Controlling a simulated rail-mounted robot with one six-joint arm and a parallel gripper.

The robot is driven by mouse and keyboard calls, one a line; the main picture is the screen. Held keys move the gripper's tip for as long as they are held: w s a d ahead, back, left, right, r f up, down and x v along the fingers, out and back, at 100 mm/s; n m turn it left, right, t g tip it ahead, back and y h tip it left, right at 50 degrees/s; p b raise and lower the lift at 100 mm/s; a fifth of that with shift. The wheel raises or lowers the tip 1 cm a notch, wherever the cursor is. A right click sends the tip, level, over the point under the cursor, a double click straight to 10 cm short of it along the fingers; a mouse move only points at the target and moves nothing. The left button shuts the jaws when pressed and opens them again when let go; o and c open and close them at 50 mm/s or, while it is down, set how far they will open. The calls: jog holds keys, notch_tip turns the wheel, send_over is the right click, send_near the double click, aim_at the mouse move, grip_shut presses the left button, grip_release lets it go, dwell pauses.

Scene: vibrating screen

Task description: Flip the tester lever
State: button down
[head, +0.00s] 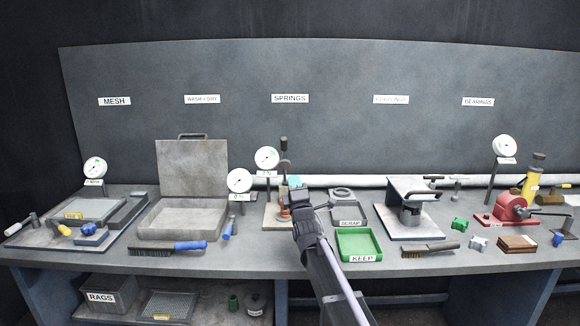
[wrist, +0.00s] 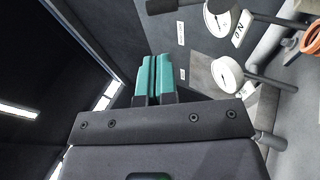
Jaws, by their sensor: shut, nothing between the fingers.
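The spring tester stands at the middle of the bench under the SPRINGS label, on a beige base (head: 271,222). Its upright lever with a dark knob (head: 284,146) rises at the back. A white dial gauge (head: 267,158) is beside it. An orange ring-like part (head: 285,213) sits low on the tester and also shows at the wrist view's right edge (wrist: 312,38). My gripper (head: 295,181) is in front of the tester in the head view and hides part of it. Its teal fingers (wrist: 153,78) are shut together and empty. Whether they touch the lever cannot be told.
A second dial gauge (head: 239,181) stands left of the tester.

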aim_at(285, 146)
jog(key=p+x, duration=0.6)
jog(key=x, duration=0.7)
jog(key=shift+w+r, duration=0.15)
jog(key=shift+w, duration=0.1)
